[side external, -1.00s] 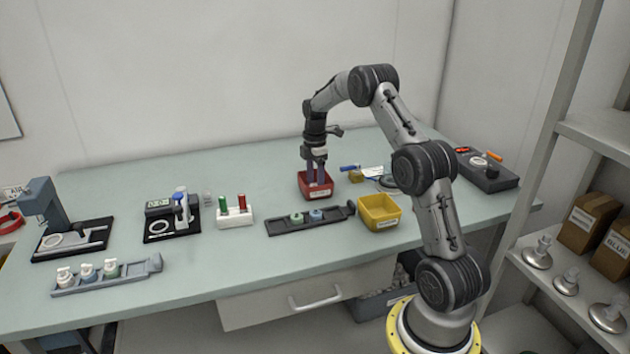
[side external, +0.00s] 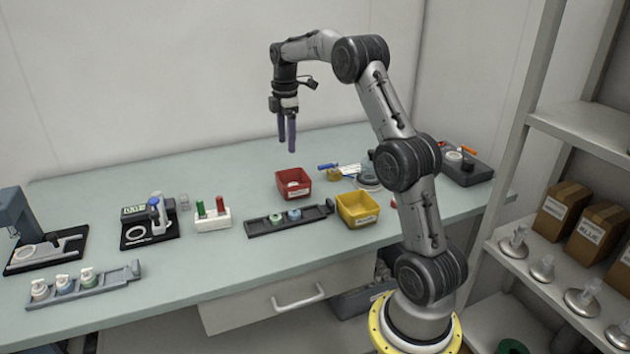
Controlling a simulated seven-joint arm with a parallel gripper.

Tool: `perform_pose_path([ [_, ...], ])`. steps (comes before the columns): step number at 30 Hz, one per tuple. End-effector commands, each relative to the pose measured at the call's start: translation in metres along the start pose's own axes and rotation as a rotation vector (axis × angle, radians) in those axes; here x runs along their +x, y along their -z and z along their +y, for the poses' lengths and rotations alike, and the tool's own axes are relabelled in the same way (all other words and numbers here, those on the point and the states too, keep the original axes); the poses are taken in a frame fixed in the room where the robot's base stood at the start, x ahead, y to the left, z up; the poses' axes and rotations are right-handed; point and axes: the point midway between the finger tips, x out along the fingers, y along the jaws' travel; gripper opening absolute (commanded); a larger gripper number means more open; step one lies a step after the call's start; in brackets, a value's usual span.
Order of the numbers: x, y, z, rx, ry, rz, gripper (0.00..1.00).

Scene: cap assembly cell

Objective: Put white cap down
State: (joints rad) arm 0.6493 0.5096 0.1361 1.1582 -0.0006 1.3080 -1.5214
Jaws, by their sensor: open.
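My gripper (side external: 287,148) is open and empty, pointing down in the air above and behind the red bin. The red bin (side external: 290,196) stands on the table, and a small white piece (side external: 293,184), which looks like the white cap, lies inside it. Its lower part is hidden by the bin's front wall. My fingers are clear of the bin and apart from the white piece.
A yellow bin (side external: 358,221) stands right of a dark rack (side external: 268,225) with a green and a blue-grey cap. A grey rack (side external: 100,291) with small bottles is at front left. A white block (side external: 213,223) holds green and red pieces. The back left table is clear.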

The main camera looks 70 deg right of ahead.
Motion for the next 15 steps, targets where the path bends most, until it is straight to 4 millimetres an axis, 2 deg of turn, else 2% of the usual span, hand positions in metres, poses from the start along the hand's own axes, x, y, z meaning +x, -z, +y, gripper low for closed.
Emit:
perform_pose_path([
  [1,-0.018,0.015,-0.014,0.024,-0.024,0.004,0.68],
  [3,-0.039,0.037,-0.039,0.084,-0.057,0.013,0.68],
  [7,-0.073,0.071,-0.096,0.209,-0.119,0.046,0.68],
  [12,-0.098,0.098,-0.179,0.376,-0.183,0.12,0.68],
  [15,-0.103,0.104,-0.229,0.472,-0.208,0.176,0.68],
])
